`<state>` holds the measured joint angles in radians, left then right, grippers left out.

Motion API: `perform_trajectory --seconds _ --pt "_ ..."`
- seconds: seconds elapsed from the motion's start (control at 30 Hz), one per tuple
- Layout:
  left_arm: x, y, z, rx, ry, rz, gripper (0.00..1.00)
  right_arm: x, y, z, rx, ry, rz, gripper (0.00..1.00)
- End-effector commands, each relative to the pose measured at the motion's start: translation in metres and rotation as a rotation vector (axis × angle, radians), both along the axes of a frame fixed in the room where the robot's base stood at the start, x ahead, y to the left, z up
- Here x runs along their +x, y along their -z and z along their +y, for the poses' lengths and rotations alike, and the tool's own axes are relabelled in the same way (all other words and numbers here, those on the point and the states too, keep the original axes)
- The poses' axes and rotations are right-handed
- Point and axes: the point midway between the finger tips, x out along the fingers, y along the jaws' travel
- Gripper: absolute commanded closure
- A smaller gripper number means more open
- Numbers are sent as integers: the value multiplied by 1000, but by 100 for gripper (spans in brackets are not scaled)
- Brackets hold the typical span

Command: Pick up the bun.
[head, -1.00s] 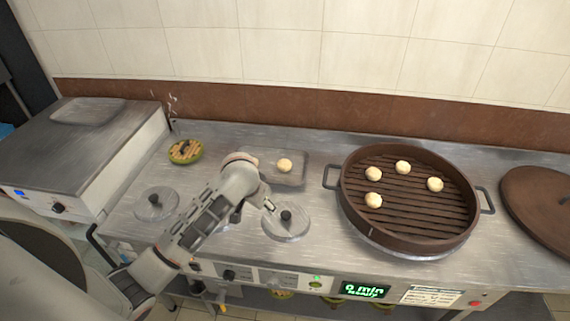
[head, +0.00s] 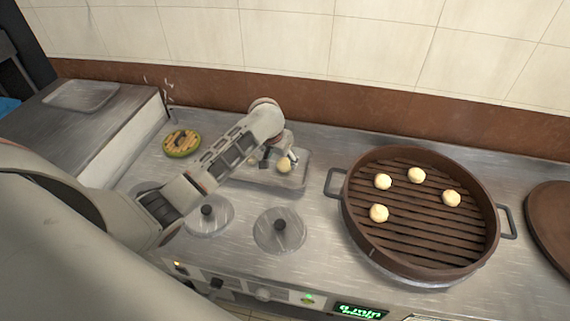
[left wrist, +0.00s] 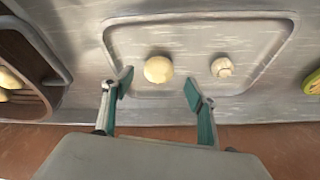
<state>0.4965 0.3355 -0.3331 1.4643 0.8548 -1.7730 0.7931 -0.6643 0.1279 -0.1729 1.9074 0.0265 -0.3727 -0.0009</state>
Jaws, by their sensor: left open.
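A pale round bun (head: 284,167) lies on a shallow metal tray (head: 290,186) on the counter. It also shows in the left wrist view (left wrist: 158,69), centred between the fingers and a little beyond their tips. A second bun (left wrist: 222,67) lies on the same tray, outside the fingers, and is partly hidden by my gripper in the head view. My left gripper (head: 279,161) is over the tray, open and empty, its fingers on either side of the bun's line. I cannot tell its exact height. My right gripper is not in view.
A large round brown steamer (head: 348,214) with several buns on its slats stands right of the tray. A green-rimmed round item (head: 182,143) lies at left. A tiled wall closes off the back.

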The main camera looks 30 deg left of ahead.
Motion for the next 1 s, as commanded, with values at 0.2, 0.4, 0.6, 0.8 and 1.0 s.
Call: perform_trajectory --seconds 0.2,0.4,0.6,0.8,1.0 --pt "12 29 1 1 -1 2 42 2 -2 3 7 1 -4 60" --pt "18 42 2 1 1 0 42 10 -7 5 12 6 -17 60" --pt "18 42 1 1 2 0 42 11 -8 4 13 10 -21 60" --pt "18 42 1 0 1 0 82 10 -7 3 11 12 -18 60" --pt "18 42 1 0 1 0 82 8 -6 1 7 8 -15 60"
